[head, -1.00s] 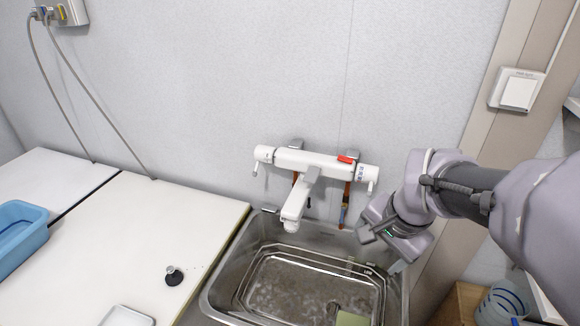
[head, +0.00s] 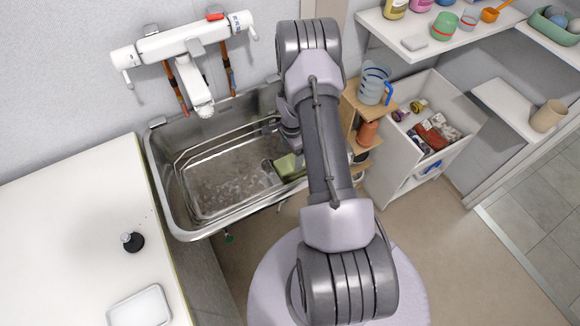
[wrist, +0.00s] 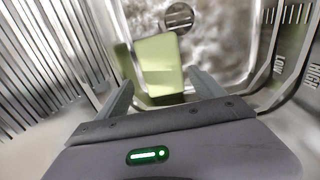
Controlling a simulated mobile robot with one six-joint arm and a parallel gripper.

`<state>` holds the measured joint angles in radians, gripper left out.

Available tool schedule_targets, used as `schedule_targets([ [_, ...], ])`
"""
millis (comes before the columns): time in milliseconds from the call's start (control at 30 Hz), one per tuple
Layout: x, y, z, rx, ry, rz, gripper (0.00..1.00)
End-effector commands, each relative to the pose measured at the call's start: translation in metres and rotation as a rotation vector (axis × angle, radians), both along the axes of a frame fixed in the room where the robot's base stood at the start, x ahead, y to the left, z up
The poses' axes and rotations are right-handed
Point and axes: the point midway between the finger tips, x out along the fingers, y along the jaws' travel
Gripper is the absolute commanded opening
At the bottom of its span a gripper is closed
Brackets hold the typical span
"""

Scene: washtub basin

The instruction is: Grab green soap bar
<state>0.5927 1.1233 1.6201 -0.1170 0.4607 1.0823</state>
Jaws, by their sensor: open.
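The green soap bar (wrist: 158,64) is a pale green block in the metal sink basin (head: 190,226), near its right side. In the head view the soap bar (head: 288,165) is partly hidden by my arm. In the wrist view my gripper (wrist: 160,84) is open, with one finger on each side of the soap bar's near end. I cannot tell whether a finger touches it.
A white faucet (head: 180,45) hangs over the back of the sink. The white counter (head: 70,220) to the left carries a black stopper (head: 132,242) and a white dish (head: 140,308).

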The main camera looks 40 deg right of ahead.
Motion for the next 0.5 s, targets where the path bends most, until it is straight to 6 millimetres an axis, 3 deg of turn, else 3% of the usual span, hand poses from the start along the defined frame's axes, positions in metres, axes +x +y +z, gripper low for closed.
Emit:
schedule_targets([
  [167,0.002,0.0,-0.02,0.0,0.0,0.0,0.78],
  [333,0.003,0.001,-0.055,0.001,0.001,0.001,0.78],
  [500,0.004,0.0,-0.055,0.0,-0.001,0.001,0.78],
])
